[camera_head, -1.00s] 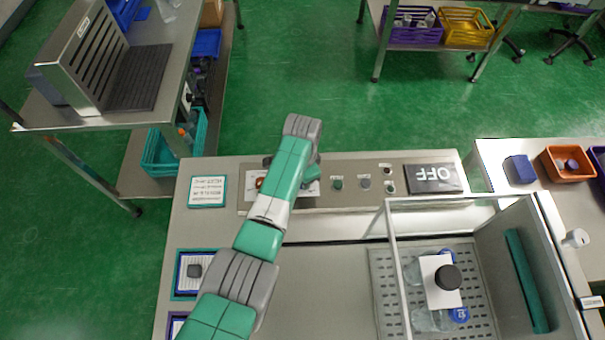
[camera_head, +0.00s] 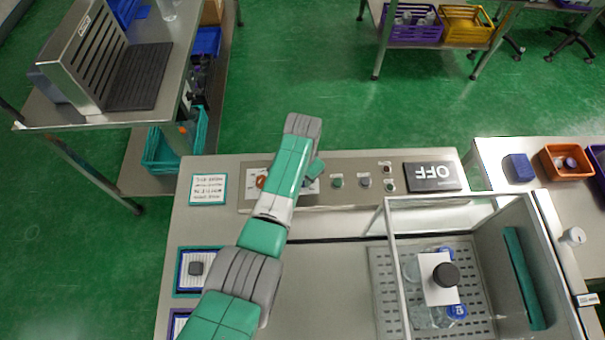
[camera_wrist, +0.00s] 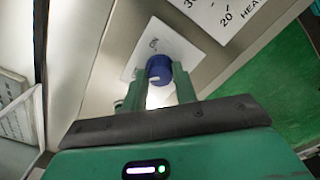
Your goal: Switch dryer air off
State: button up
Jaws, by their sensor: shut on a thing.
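A blue round knob (camera_wrist: 159,69) with a pale pointer mark sits on a white label plate (camera_wrist: 150,45) on the panel in the wrist view. Small lettering on the plate is too blurred to read surely. My gripper (camera_wrist: 160,80) is shut on this knob, with one green finger on each side. A red-orange knob (camera_head: 262,182) shows just left of my arm on the control panel (camera_head: 345,199).
Small buttons (camera_head: 364,182) and a dark OFF sign (camera_head: 433,177) stand right of my arm. A clear-walled enclosure (camera_head: 392,240) holds bottles at lower right. A numbered dial plate marked HEA (camera_wrist: 225,14) lies beside the knob. A framed note (camera_head: 208,189) lies at left.

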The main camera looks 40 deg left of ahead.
jog(key=shift+r, duration=0.1)
jog(key=o, duration=1)
jog(key=shift+c, duration=0.2)
notch_tip(320, 180, up, 8)
jog(key=shift+f+p, duration=0.1)
jog(key=shift+p, duration=1.1)
